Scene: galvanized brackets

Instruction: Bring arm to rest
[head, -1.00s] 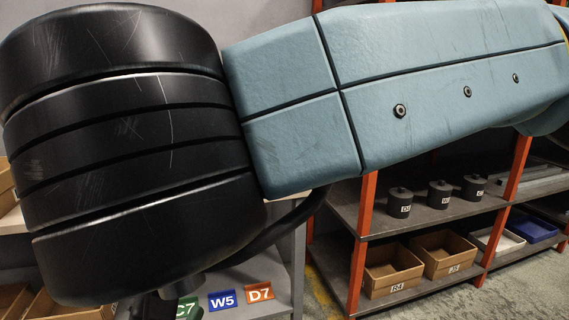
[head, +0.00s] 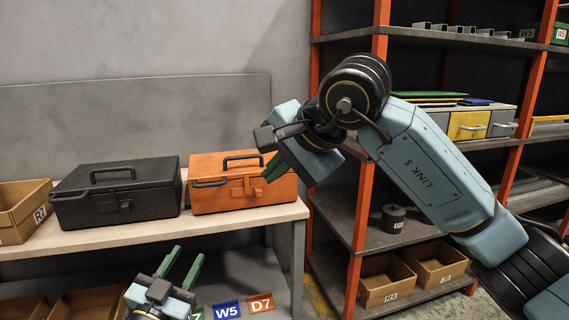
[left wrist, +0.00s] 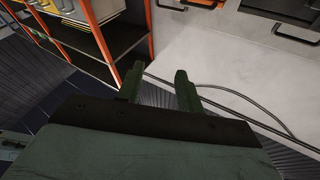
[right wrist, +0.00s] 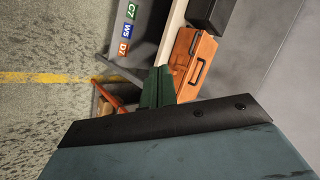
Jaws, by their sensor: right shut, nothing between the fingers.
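My right arm comes in from the right of the head view, its elbow bent in front of the shelf. Its gripper (head: 275,165) has green fingers that show in front of the orange toolbox (head: 245,192); whether they touch it I cannot tell. In the right wrist view the fingers (right wrist: 157,88) lie together, shut and empty. My left gripper (head: 183,268) is low in front of the bench, its green fingers pointing up and apart. In the left wrist view its fingers (left wrist: 158,85) are also apart with nothing between them.
A black toolbox (head: 118,194) and a cardboard bin R7 (head: 22,212) stand on the bench (head: 120,235). Bins R4 (head: 385,280) and others sit on the orange-post shelf (head: 357,235) at right. A black canister (head: 393,219) stands on its middle board.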

